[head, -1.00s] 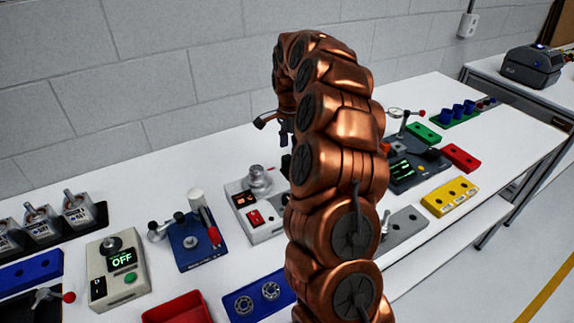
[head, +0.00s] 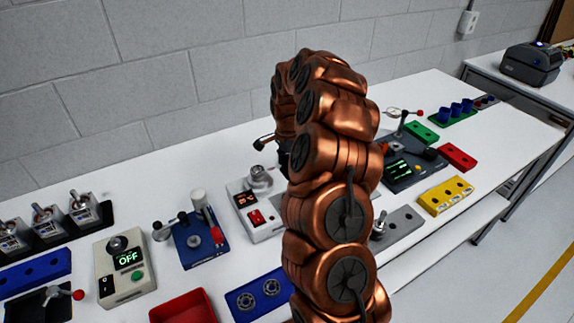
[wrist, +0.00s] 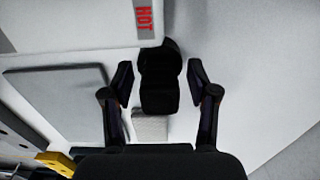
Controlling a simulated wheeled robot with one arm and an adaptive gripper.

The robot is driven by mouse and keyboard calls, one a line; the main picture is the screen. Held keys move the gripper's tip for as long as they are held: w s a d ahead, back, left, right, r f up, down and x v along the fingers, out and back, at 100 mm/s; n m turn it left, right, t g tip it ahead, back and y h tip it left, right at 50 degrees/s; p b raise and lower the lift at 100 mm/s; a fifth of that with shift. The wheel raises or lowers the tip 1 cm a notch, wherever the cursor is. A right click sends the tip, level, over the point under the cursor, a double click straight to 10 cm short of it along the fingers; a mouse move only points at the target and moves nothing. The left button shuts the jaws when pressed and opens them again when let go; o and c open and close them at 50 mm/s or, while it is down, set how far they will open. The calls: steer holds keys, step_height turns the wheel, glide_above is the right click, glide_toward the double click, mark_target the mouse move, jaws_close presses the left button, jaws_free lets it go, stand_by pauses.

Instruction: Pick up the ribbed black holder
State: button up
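In the wrist view, the black holder (wrist: 160,82) lies between the two fingers of my gripper (wrist: 160,76). It looks dark and blocky, with faint ridges across it. The fingers are apart, and a strip of pale surface shows between each finger and the holder, so I see no contact. In the head view, the copper arm is mine. It hides the holder and most of my gripper.
A white unit with a HOT label (wrist: 143,15) is close beside the holder. A grey plate (wrist: 55,98) and a yellow block (wrist: 55,160) lie to the left. On the bench stand a blue fixture (head: 198,243), a red bin (head: 183,306) and a dark device (head: 408,168).

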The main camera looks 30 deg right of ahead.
jaws_close()
steer(key=shift+r, duration=0.1)
stand_by(0.3)
